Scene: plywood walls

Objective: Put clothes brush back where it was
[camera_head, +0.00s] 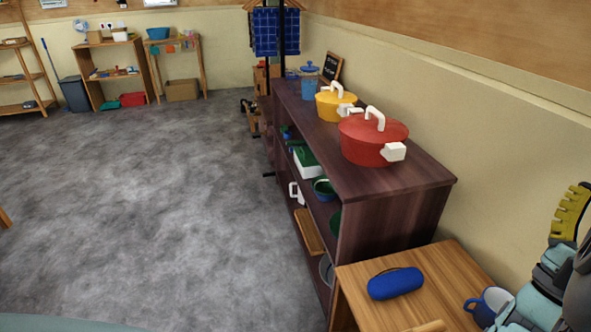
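I cannot make out a clothes brush for certain. A pale wooden piece (430,326) shows at the bottom edge of the picture, on the small wooden table (440,275); it is cut off, so I cannot tell what it is. Part of my arm is at the lower right, beside the table. A yellow ridged part that looks like a finger of my gripper (570,212) points up near the right edge, in front of the wall. The rest of the gripper is out of frame, so its opening and anything in it are hidden.
A blue rounded object (395,283) and a blue mug (487,305) are on the small table, the mug close to my arm. A dark shelf (400,215) beyond it holds red (372,142) and yellow (334,106) pots. The grey floor (150,200) at left is largely clear.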

